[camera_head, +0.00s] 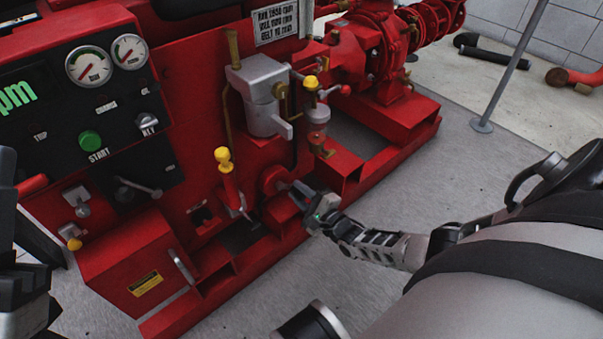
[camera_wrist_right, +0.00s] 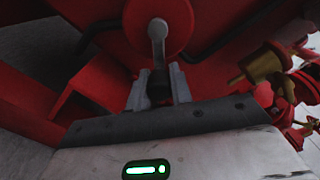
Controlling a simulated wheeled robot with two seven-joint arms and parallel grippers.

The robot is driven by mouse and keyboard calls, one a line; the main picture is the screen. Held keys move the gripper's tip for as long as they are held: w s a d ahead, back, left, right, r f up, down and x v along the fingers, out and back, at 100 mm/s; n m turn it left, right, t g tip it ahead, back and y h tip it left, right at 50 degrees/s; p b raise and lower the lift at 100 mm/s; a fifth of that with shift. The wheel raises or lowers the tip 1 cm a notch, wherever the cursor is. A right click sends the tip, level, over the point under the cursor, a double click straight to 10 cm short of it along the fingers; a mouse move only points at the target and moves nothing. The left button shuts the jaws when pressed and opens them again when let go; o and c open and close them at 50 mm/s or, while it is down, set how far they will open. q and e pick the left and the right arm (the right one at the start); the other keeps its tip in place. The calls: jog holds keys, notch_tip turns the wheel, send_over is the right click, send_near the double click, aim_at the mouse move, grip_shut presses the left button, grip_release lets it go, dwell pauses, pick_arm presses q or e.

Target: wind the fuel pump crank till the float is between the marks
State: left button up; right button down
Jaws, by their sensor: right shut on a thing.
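The fuel pump crank shows in the right wrist view as a grey arm (camera_wrist_right: 157,38) on a round red hub (camera_wrist_right: 172,18). Its dark grip (camera_wrist_right: 158,84) lies between the fingers of my right gripper (camera_wrist_right: 158,90), which is shut on it. In the head view the gripper (camera_head: 300,193) is at the crank, low on the red pumpset, just right of the hub (camera_head: 271,180). A small glass bowl (camera_head: 318,119) sits above it; I cannot make out a float or marks. Dark parts of my left arm or gripper (camera_head: 22,285) show at the left edge, jaw state unclear.
A yellow-topped lever (camera_head: 226,178) stands left of the crank. A grey metal canister (camera_head: 262,98) is above. The black panel (camera_head: 95,120) with gauges is at the upper left. Red frame rails run below the crank.

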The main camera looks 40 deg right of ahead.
jog(key=shift+s+a+f+m, duration=0.1)
jog(key=shift+a+f+m, duration=0.25)
jog(key=shift+m, duration=0.55)
jog(key=shift+s+a+f+m, duration=0.1)
jog(key=shift+a+f+m, duration=0.15)
jog(key=shift+m, duration=0.65)
jog(key=shift+a, duration=0.1)
jog(key=c, duration=1.3)
grip_release()
jog(key=shift+o, duration=0.2)
jog(key=shift+w+r, duration=0.1)
